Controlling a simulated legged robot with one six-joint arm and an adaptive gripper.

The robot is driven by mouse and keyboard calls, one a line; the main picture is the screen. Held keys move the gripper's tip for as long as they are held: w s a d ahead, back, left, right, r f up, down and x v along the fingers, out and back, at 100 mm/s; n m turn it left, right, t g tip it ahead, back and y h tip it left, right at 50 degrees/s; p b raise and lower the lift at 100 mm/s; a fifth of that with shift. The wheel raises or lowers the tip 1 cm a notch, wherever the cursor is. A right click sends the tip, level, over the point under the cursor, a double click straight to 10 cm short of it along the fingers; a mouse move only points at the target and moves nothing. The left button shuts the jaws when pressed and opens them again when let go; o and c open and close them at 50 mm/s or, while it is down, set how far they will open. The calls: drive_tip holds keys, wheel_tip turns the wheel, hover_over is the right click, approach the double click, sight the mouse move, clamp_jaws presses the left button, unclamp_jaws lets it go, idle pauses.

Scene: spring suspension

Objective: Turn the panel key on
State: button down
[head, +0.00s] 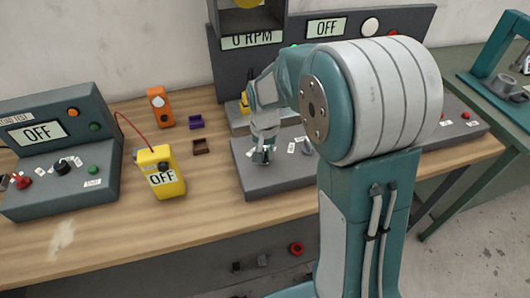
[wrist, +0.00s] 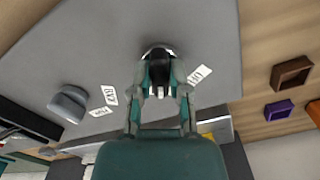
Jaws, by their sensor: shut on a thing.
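My gripper (head: 263,153) is at the left part of the grey sloped panel (head: 243,165) in the head view. In the wrist view my gripper (wrist: 160,88) points at the panel (wrist: 110,45), its fingers closed around a small dark piece with a pale rim, which seems to be the panel key (wrist: 158,70). The fingers hide most of it, and its turn angle cannot be told. Small white labels (wrist: 199,75) lie on both sides of it. The display above the panel (head: 326,27) reads OFF.
A grey knob (wrist: 68,104) stands on the panel beside my gripper. On the wooden bench are a yellow meter (head: 161,172) reading OFF, an orange device (head: 160,106), purple (head: 196,122) and brown (head: 201,147) trays, and a test box (head: 60,150) at left. The bench front is mostly clear.

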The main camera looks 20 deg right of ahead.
drive_tip(key=shift+s+f+m, duration=0.1)
drive_tip(key=shift+m, duration=0.5)
drive_tip(key=shift+a, duration=0.1)
drive_tip(key=c, duration=0.6)
unclamp_jaws()
drive_tip(key=shift+r, duration=0.6)
wheel_tip(320, 180, up, 11)
